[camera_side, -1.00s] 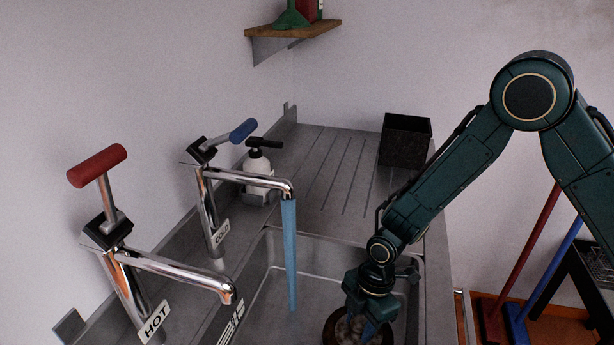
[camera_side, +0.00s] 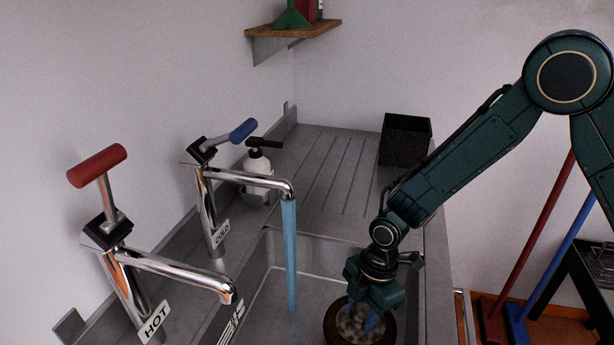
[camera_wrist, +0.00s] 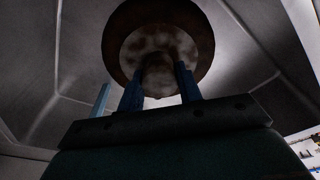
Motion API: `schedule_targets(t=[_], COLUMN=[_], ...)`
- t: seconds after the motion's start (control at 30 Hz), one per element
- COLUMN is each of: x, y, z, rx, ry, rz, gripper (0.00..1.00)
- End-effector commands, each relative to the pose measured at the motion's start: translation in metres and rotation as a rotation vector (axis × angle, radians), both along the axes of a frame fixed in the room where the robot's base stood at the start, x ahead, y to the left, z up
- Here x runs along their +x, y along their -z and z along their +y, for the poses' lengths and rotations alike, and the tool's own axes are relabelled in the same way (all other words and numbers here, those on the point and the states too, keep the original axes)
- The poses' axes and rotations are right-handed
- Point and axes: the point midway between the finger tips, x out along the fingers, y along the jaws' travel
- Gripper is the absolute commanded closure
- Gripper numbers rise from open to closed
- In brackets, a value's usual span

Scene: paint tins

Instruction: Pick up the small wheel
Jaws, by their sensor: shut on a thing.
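The small wheel (camera_side: 338,322) is a round brown disc with a mottled grey middle, in the sink at the bottom of the side view. In the wrist view the wheel (camera_wrist: 117,40) shows its brown rim and a grey hub between two blue fingers. My gripper (camera_side: 366,326) is shut on the wheel, with one finger on each side of the hub (camera_wrist: 158,78). In the side view the gripper body hides part of the wheel, and I cannot tell how far it is from the sink floor.
A blue stream (camera_side: 290,255) runs from the cold tap (camera_side: 245,180) into the sink, left of my gripper. The hot tap (camera_side: 170,268) is at the front left. A white pump bottle (camera_side: 258,168) and a black box (camera_side: 405,140) stand behind. The ridged drainer is clear.

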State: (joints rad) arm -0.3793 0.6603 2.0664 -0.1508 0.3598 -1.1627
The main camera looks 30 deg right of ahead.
Motion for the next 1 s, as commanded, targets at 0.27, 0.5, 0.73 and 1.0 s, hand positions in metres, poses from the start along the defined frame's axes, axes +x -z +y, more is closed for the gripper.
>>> schedule_targets(t=[0.27, 0.5, 0.73, 1.0], x=[0.001, 0.002, 0.001, 0.001], y=[-0.053, -0.103, -0.141, -0.161], z=[0.000, 0.000, 0.000, 0.000], rx=[0.003, 0.003, 0.002, 0.001], ry=[-0.001, 0.000, 0.000, 0.000], rz=[-0.008, -0.008, -0.006, -0.004], gripper=[1.00, 1.00, 1.00, 1.00])
